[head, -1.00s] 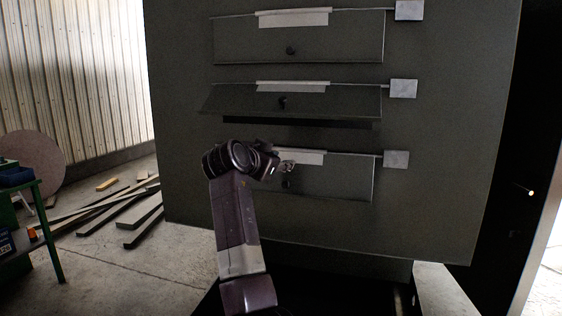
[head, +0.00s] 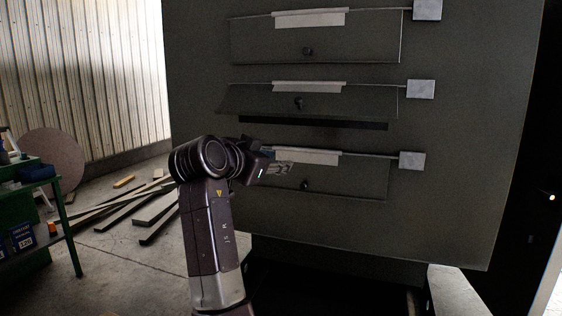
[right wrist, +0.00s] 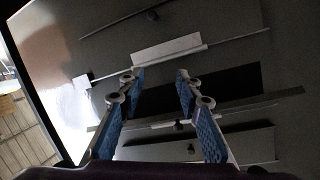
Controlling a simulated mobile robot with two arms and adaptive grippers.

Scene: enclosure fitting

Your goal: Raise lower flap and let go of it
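The lower flap (head: 345,182) is a dark grey panel that hangs closed, or nearly so, under a pale strip (head: 312,157). Its small dark knob (head: 306,185) is below the strip. My right gripper (head: 284,166) is in front of the flap's upper left part and hides some of it. In the right wrist view, the lower flap (right wrist: 195,22) appears upside down at the top. There, the two blue-padded fingers (right wrist: 158,77) stand apart with nothing between them. I cannot tell whether a finger touches the flap. My left gripper is not in view.
The middle flap (head: 350,102) is tilted outward, with a dark opening (head: 330,123) beneath it. The top flap (head: 360,42) hangs closed. Square pale plates (head: 411,162) sit at the right ends of the rods. A green bench (head: 62,215) and loose planks (head: 130,205) are at the left.

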